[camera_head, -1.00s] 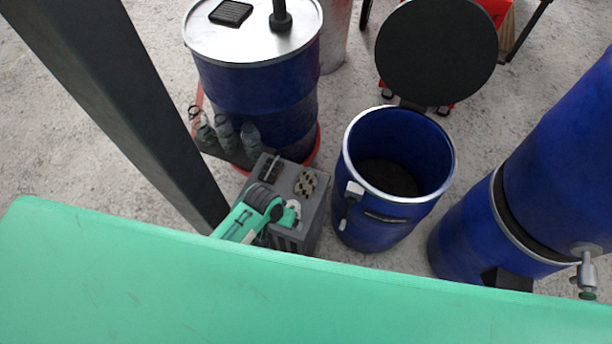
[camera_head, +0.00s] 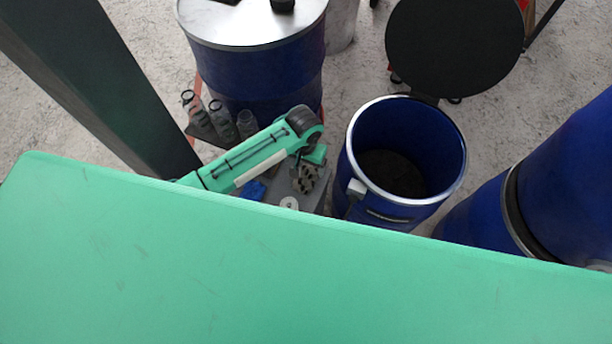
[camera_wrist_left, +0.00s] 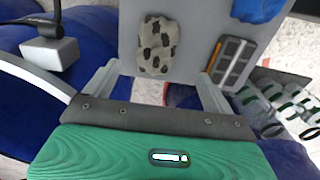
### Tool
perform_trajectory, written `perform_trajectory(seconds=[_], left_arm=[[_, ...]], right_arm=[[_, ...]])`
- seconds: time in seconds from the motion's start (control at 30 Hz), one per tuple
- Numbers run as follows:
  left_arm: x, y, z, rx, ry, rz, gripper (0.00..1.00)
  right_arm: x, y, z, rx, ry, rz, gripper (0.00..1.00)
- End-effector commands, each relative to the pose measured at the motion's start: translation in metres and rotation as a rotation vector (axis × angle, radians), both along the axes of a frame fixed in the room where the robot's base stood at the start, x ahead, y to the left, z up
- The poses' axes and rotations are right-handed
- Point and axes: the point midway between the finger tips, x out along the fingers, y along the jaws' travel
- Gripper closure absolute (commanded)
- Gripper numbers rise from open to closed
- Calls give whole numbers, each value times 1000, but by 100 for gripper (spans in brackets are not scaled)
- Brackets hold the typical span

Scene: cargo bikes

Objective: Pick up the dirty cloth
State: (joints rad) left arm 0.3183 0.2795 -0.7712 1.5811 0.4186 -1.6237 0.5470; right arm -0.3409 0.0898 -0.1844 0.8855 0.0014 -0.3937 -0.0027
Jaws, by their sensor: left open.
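The dirty cloth (camera_wrist_left: 158,45), pale with dark spots, lies flat on a grey box top (camera_wrist_left: 195,22) in the left wrist view. It also shows in the head view (camera_head: 306,178), right of centre on the box. My left gripper (camera_wrist_left: 157,90) is open and empty, its two fingers on either side of the cloth's near end in the picture. I cannot tell its height above the box. In the head view my left gripper (camera_head: 316,154) is mostly hidden by its own wrist, just beyond the cloth. My right gripper is out of view.
A blue cloth (camera_wrist_left: 258,9) and a dark slotted item with an orange strip (camera_wrist_left: 229,62) share the box top. An open blue barrel (camera_head: 408,208) stands right of the box. A lidded blue barrel (camera_head: 255,75) and several bottles (camera_head: 222,120) stand behind and left.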

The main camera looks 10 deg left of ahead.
Motion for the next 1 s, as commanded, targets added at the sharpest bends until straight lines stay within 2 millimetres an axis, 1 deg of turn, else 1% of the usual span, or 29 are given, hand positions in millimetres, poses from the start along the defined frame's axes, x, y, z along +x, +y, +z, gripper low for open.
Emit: perform_trajectory(seconds=[0.03, 0.1, 0.27, 0.43, 0.5, 0.6, 0.87, 0.97, 1.0], left_arm=[[0, 0, -8, 0, 1, 0, 13], [0, 0, -14, 0, 0, 0, 13], [-2, -1, -23, 0, 0, 0, 13], [-9, -5, -48, 1, 3, -1, 13], [-9, -5, -58, 0, 1, 0, 13], [-9, -5, -68, 0, -1, 0, 13], [-9, -5, -70, 0, -2, -1, 13], [-9, -5, -70, -1, -2, -1, 30], [-9, -5, -70, -1, -2, -1, 38]], right_arm=[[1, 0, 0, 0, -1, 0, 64], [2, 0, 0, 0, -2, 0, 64], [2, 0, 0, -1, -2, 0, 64], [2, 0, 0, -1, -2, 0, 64], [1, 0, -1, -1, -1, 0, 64], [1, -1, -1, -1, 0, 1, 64], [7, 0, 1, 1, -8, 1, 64], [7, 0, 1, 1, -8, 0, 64], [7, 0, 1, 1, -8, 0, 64]])
